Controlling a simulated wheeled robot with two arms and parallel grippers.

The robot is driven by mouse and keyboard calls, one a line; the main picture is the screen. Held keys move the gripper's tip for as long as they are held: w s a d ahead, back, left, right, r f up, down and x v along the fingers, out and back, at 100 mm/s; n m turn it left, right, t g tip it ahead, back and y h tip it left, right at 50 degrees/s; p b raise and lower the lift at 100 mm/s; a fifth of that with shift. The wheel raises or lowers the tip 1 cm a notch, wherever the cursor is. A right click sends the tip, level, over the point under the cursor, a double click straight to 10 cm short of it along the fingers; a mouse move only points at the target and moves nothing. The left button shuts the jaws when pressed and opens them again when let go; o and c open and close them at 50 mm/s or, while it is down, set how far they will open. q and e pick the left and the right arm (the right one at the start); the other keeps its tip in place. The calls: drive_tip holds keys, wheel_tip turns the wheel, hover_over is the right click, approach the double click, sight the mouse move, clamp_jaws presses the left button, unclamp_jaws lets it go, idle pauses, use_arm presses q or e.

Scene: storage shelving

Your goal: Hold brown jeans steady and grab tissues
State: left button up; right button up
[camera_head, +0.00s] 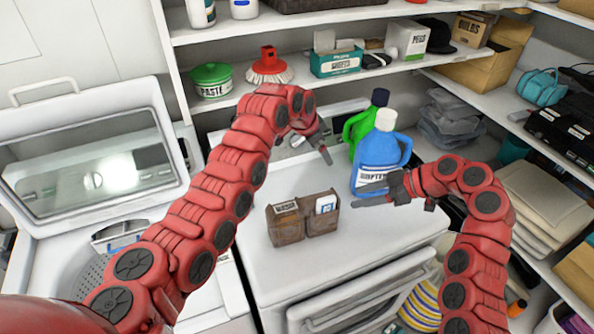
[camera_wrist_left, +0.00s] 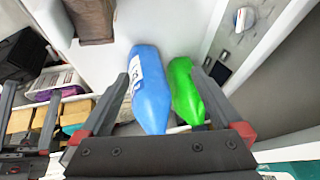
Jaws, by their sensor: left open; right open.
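A brown pocketed item (camera_head: 288,229), likely the brown jeans, stands on the white machine top. Its left pocket holds a small item with a pale label, and its right pocket holds a white-and-blue packet (camera_head: 325,204), possibly the tissues. Part of the brown item shows at the top of the left wrist view (camera_wrist_left: 92,18). My left gripper (camera_head: 311,150) is open and empty, above and behind the brown item. In its wrist view, its fingers (camera_wrist_left: 160,73) frame the bottles. My right gripper (camera_head: 354,195) is open and empty, pointing left, just right of the brown item.
A blue bottle (camera_head: 378,160) and a green bottle (camera_head: 361,129) stand behind my right gripper. A teal box (camera_head: 335,64) and a green tub (camera_head: 211,82) sit on the shelf behind. An open-lidded washer (camera_head: 75,225) is at left. The machine top in front is clear.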

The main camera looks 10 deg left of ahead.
sight(297, 215)
use_arm(q)
drive_tip(key=s+a+m+g+y, duration=0.1)
drive_tip(key=s+a+g+y, duration=0.3)
drive_tip(key=s, duration=0.8)
drive_tip(key=shift+g+h, duration=0.5)
drive_tip(key=shift+h, duration=0.1)
wheel_tip(297, 215, down, 16)
drive_tip(key=shift+w+d+f, duration=0.1)
drive_tip(key=shift+w+f, duration=0.05)
drive_tip(key=shift+f, duration=0.05)
